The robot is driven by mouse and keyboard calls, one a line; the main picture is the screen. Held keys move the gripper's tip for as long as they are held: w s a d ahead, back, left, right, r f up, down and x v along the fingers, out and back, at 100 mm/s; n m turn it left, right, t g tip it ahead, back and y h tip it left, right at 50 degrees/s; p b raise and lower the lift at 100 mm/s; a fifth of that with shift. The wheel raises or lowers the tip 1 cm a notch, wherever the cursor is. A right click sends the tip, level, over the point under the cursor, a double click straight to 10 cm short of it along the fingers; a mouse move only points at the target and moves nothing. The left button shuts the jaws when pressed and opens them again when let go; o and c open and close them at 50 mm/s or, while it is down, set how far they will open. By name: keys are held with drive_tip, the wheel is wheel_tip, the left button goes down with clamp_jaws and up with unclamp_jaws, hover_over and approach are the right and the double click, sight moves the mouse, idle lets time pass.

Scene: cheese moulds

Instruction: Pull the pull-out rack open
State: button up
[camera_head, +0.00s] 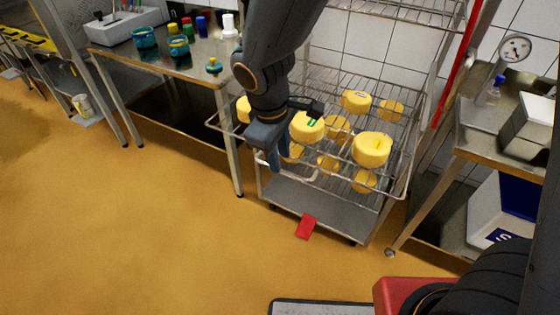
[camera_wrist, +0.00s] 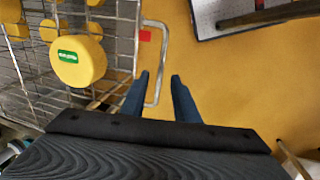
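The pull-out rack (camera_head: 390,195) is a wire shelf in a metal trolley, with yellow cheese wheels (camera_head: 372,149) standing on it. Its pale bar handle (camera_head: 301,181) sticks out at the front edge. The handle also shows in the wrist view as a bent bar (camera_wrist: 166,50) beside the wire grid. My gripper (camera_head: 275,160) points down at the front of the rack. In the wrist view my gripper's two blue fingers (camera_wrist: 160,76) are apart, with the lower part of the handle between them, nearer the left finger. I cannot tell whether they touch.
A steel table (camera_head: 175,65) with jars and bottles stands left of the rack. Another steel bench (camera_head: 480,145) with a gauge stands at the right. A red card (camera_head: 306,227) lies by the trolley's base. The yellow floor in front is mostly clear.

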drive_tip(key=shift+s+a+r, duration=0.1)
drive_tip(key=shift+s+r, duration=0.1)
drive_tip(key=shift+r, duration=0.95)
drive_tip(key=shift+s+a+r, duration=0.1)
drive_tip(key=shift+s+r, duration=0.1)
drive_tip(key=shift+r, duration=0.95)
drive_tip(key=d+m, duration=0.4)
drive_tip(key=d, duration=0.3)
drive_tip(key=s+d+f+m, duration=0.1)
drive_tip(key=d+m, duration=0.3)
drive_tip(key=d, duration=0.4)
drive_tip(key=s+d+f+m+y, duration=0.1)
drive_tip(key=d+m, duration=0.3)
drive_tip(key=d, duration=0.4)
drive_tip(key=shift+s+f+m+g, duration=0.1)
drive_tip(key=shift+f+m+g, duration=0.1)
drive_tip(key=shift+m+g, duration=0.1)
drive_tip(key=shift+s+d, duration=0.15)
drive_tip(key=shift+d, duration=0.1)
